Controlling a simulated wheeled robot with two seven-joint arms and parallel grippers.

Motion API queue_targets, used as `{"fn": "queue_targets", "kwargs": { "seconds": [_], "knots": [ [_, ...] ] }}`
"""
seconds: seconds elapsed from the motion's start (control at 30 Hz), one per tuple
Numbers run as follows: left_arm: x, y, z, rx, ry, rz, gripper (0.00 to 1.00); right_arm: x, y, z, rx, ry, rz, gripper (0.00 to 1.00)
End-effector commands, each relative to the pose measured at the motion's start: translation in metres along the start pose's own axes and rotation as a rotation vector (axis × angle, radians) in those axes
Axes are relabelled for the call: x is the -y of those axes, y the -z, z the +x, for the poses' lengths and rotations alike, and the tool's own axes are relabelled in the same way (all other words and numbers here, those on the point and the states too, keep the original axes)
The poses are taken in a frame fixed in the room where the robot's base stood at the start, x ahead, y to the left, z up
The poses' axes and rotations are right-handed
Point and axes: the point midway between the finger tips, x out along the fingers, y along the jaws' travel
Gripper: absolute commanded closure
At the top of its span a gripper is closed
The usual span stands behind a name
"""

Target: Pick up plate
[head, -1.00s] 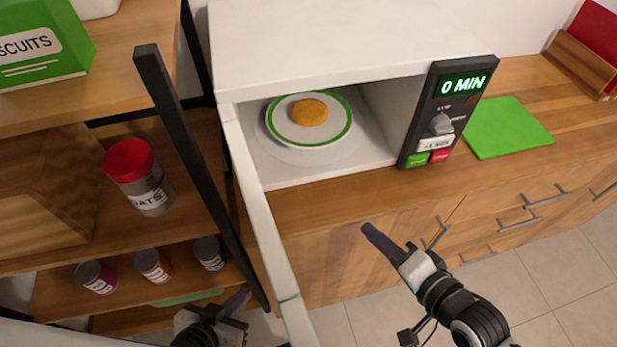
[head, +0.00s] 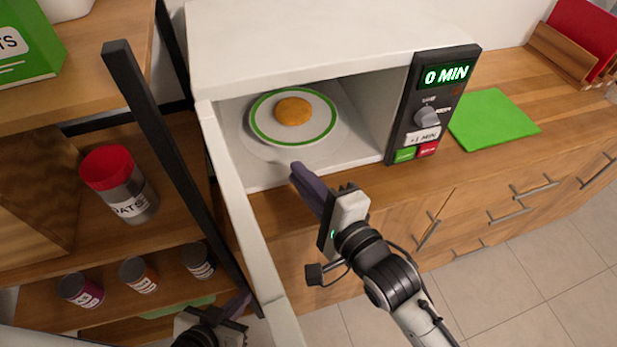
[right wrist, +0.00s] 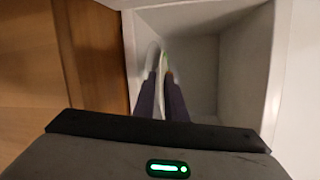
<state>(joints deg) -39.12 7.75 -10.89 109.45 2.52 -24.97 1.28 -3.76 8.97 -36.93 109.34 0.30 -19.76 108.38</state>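The plate (head: 262,130), white with a green rim, lies inside the open microwave (head: 290,40) with a round orange-brown food item (head: 293,111) on it. My right gripper (head: 296,172) is in front of the microwave opening, just short of the plate's near edge, and empty. In the right wrist view its two dark fingers (right wrist: 161,78) stand a little apart, pointing into the microwave. A thin edge of the plate (right wrist: 153,54) shows near the fingertips. My left gripper (head: 240,302) is low at the left by the shelf; its finger gap is unclear.
The microwave door (head: 240,220) stands open on the left, between my two grippers. The control panel (head: 432,105) reads 0 MIN. A shelf with a red-lidded oats jar (head: 120,185) and small spice jars is at left. A green board (head: 493,119) lies on the counter at right.

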Motion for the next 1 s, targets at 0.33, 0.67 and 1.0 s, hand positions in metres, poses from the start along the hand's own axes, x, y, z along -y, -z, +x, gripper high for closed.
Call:
{"fn": "queue_targets", "kwargs": {
  "seconds": [0.33, 0.67, 1.0],
  "knots": [
    [-0.001, -0.003, -0.001, 0.006, -0.001, -0.001, 1.00, 0.002, -0.003, 0.003, 0.001, 0.005, 0.006, 0.89],
    [-0.001, -0.003, -0.001, 0.007, -0.001, -0.001, 1.00, 0.003, -0.003, 0.036, 0.001, 0.006, 0.005, 0.89],
    [-0.001, -0.004, 0.000, 0.007, -0.001, -0.001, 1.00, 0.002, -0.003, 0.091, 0.001, 0.004, 0.004, 0.89]
  ]
}}
